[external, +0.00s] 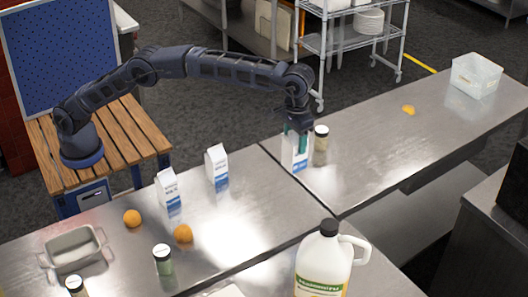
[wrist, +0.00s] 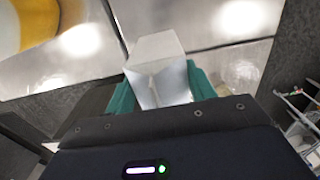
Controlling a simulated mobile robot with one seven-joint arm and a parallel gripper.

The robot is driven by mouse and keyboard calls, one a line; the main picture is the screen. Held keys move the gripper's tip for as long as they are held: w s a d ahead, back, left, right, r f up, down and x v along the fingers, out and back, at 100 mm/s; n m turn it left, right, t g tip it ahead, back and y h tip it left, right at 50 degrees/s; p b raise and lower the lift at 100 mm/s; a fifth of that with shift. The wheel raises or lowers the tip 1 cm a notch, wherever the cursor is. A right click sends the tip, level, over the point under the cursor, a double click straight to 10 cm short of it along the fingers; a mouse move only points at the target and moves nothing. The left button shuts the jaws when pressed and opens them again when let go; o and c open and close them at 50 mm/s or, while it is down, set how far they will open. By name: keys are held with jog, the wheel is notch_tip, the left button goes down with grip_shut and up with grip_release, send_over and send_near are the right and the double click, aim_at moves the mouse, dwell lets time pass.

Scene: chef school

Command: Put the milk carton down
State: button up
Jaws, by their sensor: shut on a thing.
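My gripper (external: 297,134) is shut on a white and blue milk carton (external: 292,159), near the seam between two steel counter sections. The carton is upright, at or just above the counter (external: 370,150); I cannot tell whether its base touches. In the wrist view, the teal fingers of my gripper (wrist: 162,88) lie on both sides of the white carton (wrist: 155,50). Two similar cartons stand on the counter to the left, one nearer (external: 169,192) and one farther (external: 216,168).
A large white jug (external: 325,265) is in front. Oranges (external: 183,233), a green jar (external: 163,262) and a metal pan (external: 73,252) are left. A clear bin (external: 475,78) is far right; the counter between is mostly clear.

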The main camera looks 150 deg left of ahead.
notch_tip(320, 180, down, 17)
dwell(0.6)
jog(key=shift+f, duration=0.15)
jog(key=o, duration=1.3)
jog(key=shift+f, duration=0.1)
